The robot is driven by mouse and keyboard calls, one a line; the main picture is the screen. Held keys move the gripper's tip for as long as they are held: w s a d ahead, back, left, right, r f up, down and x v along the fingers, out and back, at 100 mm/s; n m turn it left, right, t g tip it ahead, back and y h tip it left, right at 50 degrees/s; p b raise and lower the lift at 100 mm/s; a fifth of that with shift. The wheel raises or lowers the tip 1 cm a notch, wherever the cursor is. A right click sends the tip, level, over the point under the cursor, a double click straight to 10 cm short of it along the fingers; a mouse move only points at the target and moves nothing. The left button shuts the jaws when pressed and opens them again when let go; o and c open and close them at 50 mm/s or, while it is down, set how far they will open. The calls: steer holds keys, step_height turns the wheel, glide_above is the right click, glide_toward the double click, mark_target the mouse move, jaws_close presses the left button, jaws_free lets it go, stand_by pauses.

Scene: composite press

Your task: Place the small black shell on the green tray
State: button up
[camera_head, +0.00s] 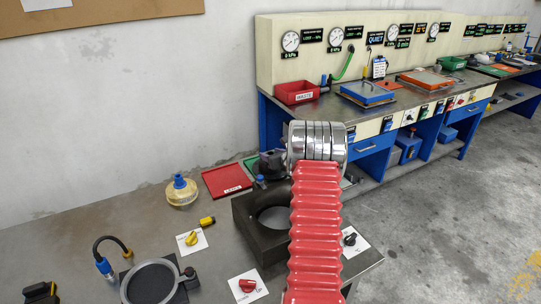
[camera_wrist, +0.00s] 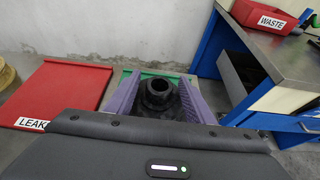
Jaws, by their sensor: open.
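The small black shell (camera_wrist: 158,97), a dark round piece with a hole in its top, is upright between the two purple fingers of my gripper (camera_wrist: 160,82) in the wrist view. The fingers are apart, one on each side of it; whether either touches it cannot be told. The green tray (camera_wrist: 150,72) shows behind and around the shell, which appears to be over it; their contact is hidden. In the head view the green tray (camera_head: 250,162) is mostly hidden behind my arm, and a dark shape beside my silver wrist cannot be surely identified.
A red tray marked LEAK (camera_head: 226,180) lies left of the green tray. A black block with a round opening (camera_head: 245,222) stands in front. The blue bench (camera_head: 370,150) with a red WASTE bin (camera_head: 297,92) stands behind right.

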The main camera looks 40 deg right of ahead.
steer(key=v, duration=1.1)
steer(key=shift+s, duration=0.3)
steer(key=shift+a+r, duration=0.15)
steer(key=shift+r, duration=0.05)
steer(key=w+a+r+n+g+y, duration=0.1)
steer(key=a+r+n+y, duration=0.4)
steer(key=a, duration=0.7)
steer(key=a+r+n+g+y, duration=0.1)
steer(key=a+r+n, duration=0.3)
steer(key=a+n, duration=0.55)
steer(key=w+a+r+n+g+y, duration=0.15)
steer(key=a+r+n, duration=0.25)
steer(key=a, duration=1.1)
steer(key=s+a+r+n+g, duration=0.2)
steer(key=s+a+n+g, duration=0.1)
steer(key=s+a+n, duration=0.85)
steer(key=s+a+n+h, duration=0.3)
steer(key=s+n, duration=0.6)
steer(key=s, duration=0.6)
steer(key=shift+a+n+g, duration=0.3)
steer(key=shift+a+g, duration=0.05)
steer(key=shift+a, duration=0.25)
